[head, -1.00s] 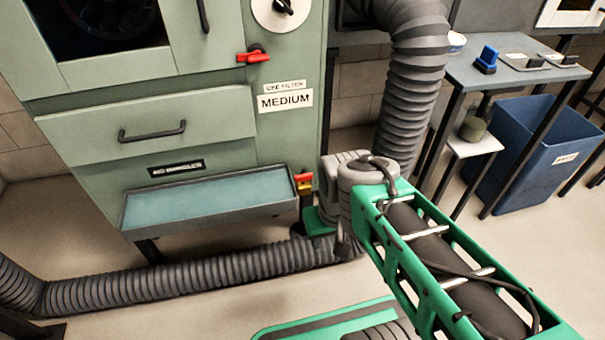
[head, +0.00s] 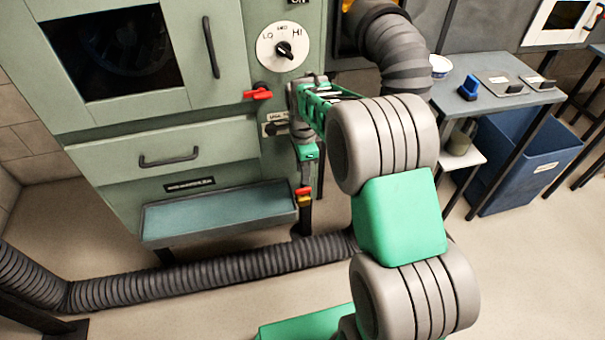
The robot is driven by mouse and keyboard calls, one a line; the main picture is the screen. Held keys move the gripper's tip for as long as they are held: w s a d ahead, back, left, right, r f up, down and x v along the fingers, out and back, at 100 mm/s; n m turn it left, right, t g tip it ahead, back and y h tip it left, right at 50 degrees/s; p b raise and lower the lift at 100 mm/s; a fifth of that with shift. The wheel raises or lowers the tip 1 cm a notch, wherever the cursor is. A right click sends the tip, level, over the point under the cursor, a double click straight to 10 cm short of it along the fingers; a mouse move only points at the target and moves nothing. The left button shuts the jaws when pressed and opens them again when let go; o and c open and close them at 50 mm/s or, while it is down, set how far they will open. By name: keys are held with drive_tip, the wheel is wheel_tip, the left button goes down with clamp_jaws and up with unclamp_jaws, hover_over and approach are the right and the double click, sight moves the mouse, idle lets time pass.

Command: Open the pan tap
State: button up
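The pan (head: 218,212) is a shallow grey tray with a blue-green inside, below the drawer of the green cabinet. At its right end is the pan tap (head: 303,193), with a red handle over a yellow body. The red handle lies roughly crosswise. My arm reaches across from the right, and its green wrist hangs just above the tap. My gripper (head: 306,174) points down, close over the red handle. Its fingers are small and dark, so I cannot tell whether they are open or touching the handle.
A second red handle (head: 257,94) and a LO-HI dial (head: 284,47) are on the cabinet front. A ribbed grey hose (head: 210,264) lies on the floor below the pan. A table (head: 470,95) and a blue bin (head: 520,160) stand at the right.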

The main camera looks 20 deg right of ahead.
sight(303, 189)
drive_tip(key=shift+w+f, duration=0.15)
drive_tip(key=shift+f, duration=0.15)
wheel_tip(303, 189, down, 7)
drive_tip(key=b, duration=0.3)
drive_tip(key=shift+f, duration=0.2)
drive_tip(key=shift+c, duration=0.3)
clamp_jaws()
